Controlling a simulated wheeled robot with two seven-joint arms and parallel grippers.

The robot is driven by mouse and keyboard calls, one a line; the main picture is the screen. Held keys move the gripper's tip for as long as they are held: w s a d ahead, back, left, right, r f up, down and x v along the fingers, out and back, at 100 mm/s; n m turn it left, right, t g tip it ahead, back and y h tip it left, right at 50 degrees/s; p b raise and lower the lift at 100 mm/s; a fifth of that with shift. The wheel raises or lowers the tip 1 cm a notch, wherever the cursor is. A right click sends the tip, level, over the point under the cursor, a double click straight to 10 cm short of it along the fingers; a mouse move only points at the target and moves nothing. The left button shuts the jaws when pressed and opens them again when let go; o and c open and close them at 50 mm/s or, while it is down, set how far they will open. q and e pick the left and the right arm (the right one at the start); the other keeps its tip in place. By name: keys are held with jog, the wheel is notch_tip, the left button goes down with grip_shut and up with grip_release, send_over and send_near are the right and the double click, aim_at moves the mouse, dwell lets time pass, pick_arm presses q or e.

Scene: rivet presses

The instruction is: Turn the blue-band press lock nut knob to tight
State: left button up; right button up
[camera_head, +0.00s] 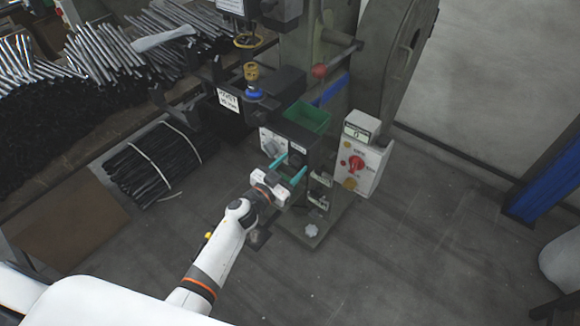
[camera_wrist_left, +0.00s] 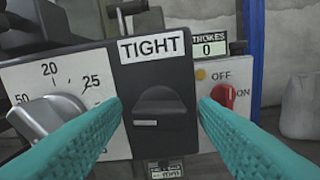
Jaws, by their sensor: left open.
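The press (camera_head: 310,150) stands at the centre of the head view, with a blue ring (camera_head: 253,94) below a brass-coloured part on it. In the left wrist view a black knob (camera_wrist_left: 160,106) with a raised grip and a pale mark at its left end sits on a black panel under a white TIGHT label (camera_wrist_left: 152,47). My left gripper (camera_head: 290,168) is open in front of this panel. Its two teal fingers (camera_wrist_left: 160,118) lie left and right of the knob in the wrist view; contact cannot be told. My right gripper is not in view.
A grey dial (camera_wrist_left: 48,115) with a number scale is left of the knob. A box with a red OFF/ON switch (camera_head: 355,163) and a counter reading 0 (camera_wrist_left: 208,49) is at right. Bundled black rods (camera_head: 150,165) lie left; floor in front is clear.

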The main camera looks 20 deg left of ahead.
pick_arm(q)
jog(key=c, duration=1)
jog(key=shift+m, duration=0.4)
jog(key=shift+f+m, duration=0.1)
jog(key=shift+m, duration=0.9)
jog(key=m+b, duration=0.1)
jog(key=m, duration=0.4)
jog(key=shift+b, duration=0.35)
jog(key=m+b, duration=0.1)
jog(key=m, duration=0.3)
jog(key=shift+m, duration=0.4)
jog(key=shift+m+b, duration=0.75)
jog(key=shift+m, duration=1.05)
